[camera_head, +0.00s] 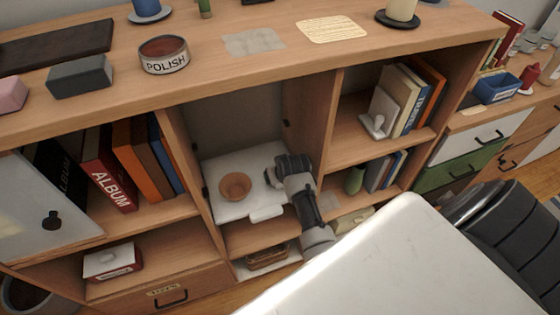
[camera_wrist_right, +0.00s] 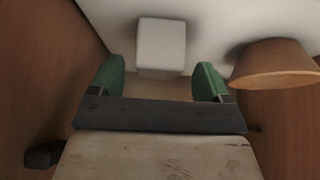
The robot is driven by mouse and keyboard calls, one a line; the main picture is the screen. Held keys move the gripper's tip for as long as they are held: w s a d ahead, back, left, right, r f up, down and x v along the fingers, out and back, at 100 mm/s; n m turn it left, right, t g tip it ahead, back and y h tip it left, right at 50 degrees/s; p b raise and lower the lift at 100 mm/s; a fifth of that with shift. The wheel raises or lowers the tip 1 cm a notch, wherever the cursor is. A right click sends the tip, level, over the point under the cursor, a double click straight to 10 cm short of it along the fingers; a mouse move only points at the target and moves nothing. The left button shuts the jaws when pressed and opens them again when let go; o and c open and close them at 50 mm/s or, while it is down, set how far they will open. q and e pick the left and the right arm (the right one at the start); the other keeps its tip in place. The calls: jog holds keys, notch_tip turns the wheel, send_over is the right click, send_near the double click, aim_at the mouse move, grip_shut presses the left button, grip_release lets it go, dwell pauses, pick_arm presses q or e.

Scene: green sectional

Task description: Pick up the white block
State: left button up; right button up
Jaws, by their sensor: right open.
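The white block (camera_wrist_right: 161,46) stands on a white surface in the right wrist view, just beyond the fingertips. My right gripper (camera_wrist_right: 160,80) is open, with its two green fingers apart and nothing held between them. The block lies about in line with the gap between the fingers. In the head view my right gripper (camera_head: 274,178) is inside the cabinet's open compartment, over the white board (camera_head: 222,158). The block cannot be made out surely there; a small white shape (camera_head: 267,213) shows at the board's front edge. My left gripper is not in view.
A brown bowl (camera_head: 235,186) sits on the board left of my right gripper; it also shows in the right wrist view (camera_wrist_right: 275,64). Wooden compartment walls (camera_head: 188,178) stand on both sides. Shelves with books (camera_head: 108,172) flank the compartment. A polish tin (camera_head: 164,54) stands on top.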

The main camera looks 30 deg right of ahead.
jog(key=x, duration=0.3)
jog(key=shift+w+d, duration=0.1)
jog(key=shift+d, duration=0.05)
jog(key=shift+c, duration=0.2)
jog(key=c, duration=0.9)
jog(key=shift+c, duration=0.3)
jog(key=shift+r, duration=0.1)
